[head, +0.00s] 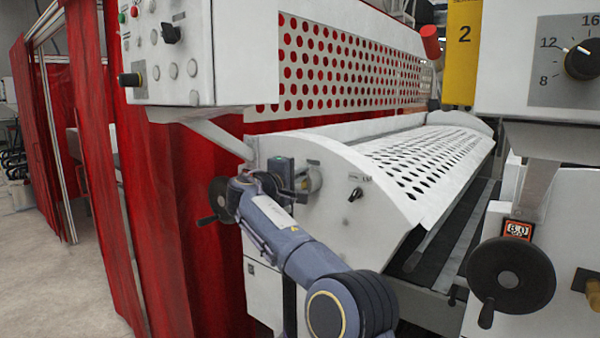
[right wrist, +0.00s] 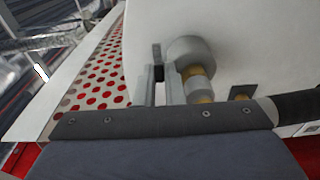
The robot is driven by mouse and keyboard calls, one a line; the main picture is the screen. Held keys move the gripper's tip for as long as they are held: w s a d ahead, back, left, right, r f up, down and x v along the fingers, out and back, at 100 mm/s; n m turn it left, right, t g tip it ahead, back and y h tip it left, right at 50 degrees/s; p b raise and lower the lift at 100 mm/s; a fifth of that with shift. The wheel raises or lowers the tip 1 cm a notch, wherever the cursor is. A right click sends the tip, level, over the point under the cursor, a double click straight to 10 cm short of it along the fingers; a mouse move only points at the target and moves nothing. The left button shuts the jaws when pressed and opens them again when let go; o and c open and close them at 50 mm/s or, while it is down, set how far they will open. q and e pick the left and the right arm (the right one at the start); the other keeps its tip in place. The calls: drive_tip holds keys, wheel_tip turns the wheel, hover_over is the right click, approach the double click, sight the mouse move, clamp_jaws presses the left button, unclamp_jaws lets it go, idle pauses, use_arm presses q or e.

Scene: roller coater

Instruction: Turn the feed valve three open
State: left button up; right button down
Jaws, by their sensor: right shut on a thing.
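A small valve with a round grey body (head: 314,180) and a brass part sticks out of the white end panel of the machine in the head view. I take it for the feed valve, but I can read no number on it. In the right wrist view the grey valve body (right wrist: 190,52) stands right beside the fingers, with brass collars below it. My right gripper (head: 297,184) is at the valve. Its fingers (right wrist: 160,82) are shut on a narrow dark piece, apparently the valve's handle, mostly hidden between them. My left gripper is not in view.
A black handwheel (head: 220,198) is close left of my right wrist. A small black switch (head: 355,194) is on the panel to the right. The perforated white cover (head: 425,160) extends behind. A control box (head: 180,55) overhangs at upper left, and red curtains (head: 165,200) hang at left.

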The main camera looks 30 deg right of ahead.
drive_tip(key=c, duration=1.5)
unclamp_jaws()
drive_tip(key=shift+b+v, duration=1.3)
drive_tip(key=shift+v, duration=2.6)
